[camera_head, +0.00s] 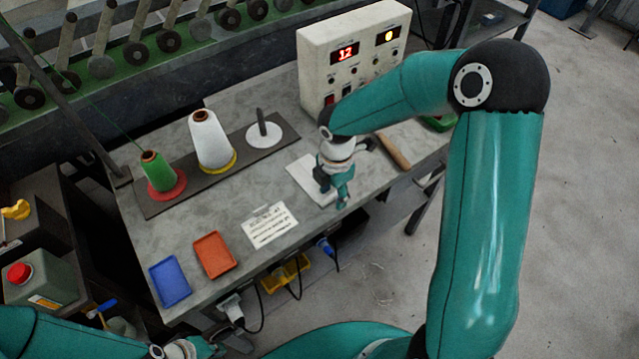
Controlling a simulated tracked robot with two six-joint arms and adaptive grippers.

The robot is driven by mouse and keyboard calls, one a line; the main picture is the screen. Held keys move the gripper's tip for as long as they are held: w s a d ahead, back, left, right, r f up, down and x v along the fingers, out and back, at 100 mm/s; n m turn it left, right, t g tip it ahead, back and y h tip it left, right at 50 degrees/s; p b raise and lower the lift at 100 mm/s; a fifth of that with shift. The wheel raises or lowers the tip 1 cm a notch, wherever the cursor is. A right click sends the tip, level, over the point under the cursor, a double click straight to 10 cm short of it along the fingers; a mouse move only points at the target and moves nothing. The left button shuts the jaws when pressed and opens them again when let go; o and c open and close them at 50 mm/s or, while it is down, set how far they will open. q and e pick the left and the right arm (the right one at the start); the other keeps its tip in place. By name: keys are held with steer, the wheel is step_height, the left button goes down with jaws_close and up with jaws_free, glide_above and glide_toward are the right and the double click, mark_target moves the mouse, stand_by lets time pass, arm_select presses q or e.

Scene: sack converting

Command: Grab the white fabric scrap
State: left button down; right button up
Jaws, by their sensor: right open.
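A flat white piece (304,175), which looks like the white fabric scrap, lies on the grey table (200,285) below the control box. My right gripper (342,201) points down over its right side and hides part of it. The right gripper is open; whether its fingers touch the piece I cannot tell. My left gripper (205,347) is low at the bottom edge, in front of the table and far from the white piece. Its fingers are too small and cut off to judge.
A dark board (185,198) holds a green thread cone (157,172), a white cone (209,140) and an empty spindle (262,124). A control box (350,55) stands behind. A blue tray (170,281), orange tray (214,254) and printed sheet (269,224) lie in front.

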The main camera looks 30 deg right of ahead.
steer(key=shift+c, duration=0.5)
steer(key=shift+s, duration=0.1)
steer(key=c, duration=0.8)
jaws_close()
